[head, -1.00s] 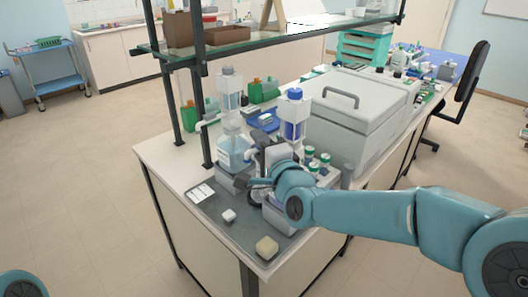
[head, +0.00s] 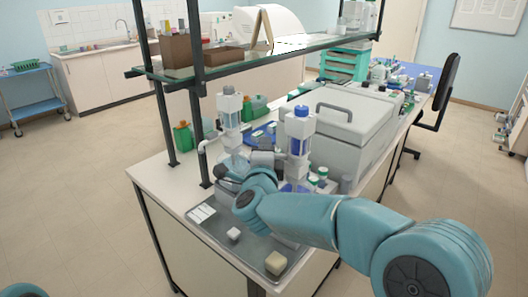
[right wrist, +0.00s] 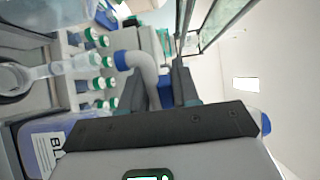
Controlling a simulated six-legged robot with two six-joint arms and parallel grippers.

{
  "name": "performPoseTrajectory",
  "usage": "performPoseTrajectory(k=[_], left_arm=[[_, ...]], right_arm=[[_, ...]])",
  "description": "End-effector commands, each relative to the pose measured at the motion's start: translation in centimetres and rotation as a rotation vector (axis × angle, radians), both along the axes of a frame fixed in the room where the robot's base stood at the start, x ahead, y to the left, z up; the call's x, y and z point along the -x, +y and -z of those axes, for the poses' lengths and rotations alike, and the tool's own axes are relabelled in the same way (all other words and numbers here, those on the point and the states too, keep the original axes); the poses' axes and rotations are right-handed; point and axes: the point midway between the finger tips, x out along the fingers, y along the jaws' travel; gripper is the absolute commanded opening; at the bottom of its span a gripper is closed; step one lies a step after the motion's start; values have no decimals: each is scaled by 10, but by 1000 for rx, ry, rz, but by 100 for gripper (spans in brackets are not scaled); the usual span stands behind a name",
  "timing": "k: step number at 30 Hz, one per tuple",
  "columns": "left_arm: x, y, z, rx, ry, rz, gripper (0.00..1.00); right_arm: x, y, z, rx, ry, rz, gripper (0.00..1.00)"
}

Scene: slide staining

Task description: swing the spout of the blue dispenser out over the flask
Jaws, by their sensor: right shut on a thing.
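The blue dispenser (head: 299,130), a blue-capped pump with blue liquid, stands upright near the bench's front end. In the right wrist view its labelled bottle (right wrist: 45,145) shows at lower left. Its curved grey spout (right wrist: 148,72) ends in a blue tip. My right gripper (right wrist: 160,88) is shut on this spout; in the head view the gripper (head: 248,168) is left of the dispenser, its fingers partly hidden. A clear long-necked flask (right wrist: 60,67) shows at left in the wrist view, its neck pointing toward the spout tip; their gap in depth cannot be told. My left gripper is out of view.
A second dispenser (head: 230,108) stands left of my gripper, close to it. Green-capped vials (right wrist: 95,60) are near the flask. A grey lidded machine (head: 350,125) stands to the right, and a glass shelf (head: 270,55) hangs over the bench. Small blocks lie on the front tray (head: 245,255).

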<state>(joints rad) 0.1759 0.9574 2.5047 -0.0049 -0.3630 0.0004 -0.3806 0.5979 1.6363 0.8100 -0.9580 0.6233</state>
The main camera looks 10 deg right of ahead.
Motion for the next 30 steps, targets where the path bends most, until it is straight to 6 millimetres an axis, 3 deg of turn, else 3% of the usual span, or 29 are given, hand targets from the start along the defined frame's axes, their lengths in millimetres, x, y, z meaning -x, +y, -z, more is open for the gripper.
performPoseTrajectory(k=[15, 30], left_arm=[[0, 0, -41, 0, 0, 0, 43], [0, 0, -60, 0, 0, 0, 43]], right_arm=[[-28, -20, -4, 3, -2, 446, 0], [-35, -31, -2, 2, -2, 629, 0]])
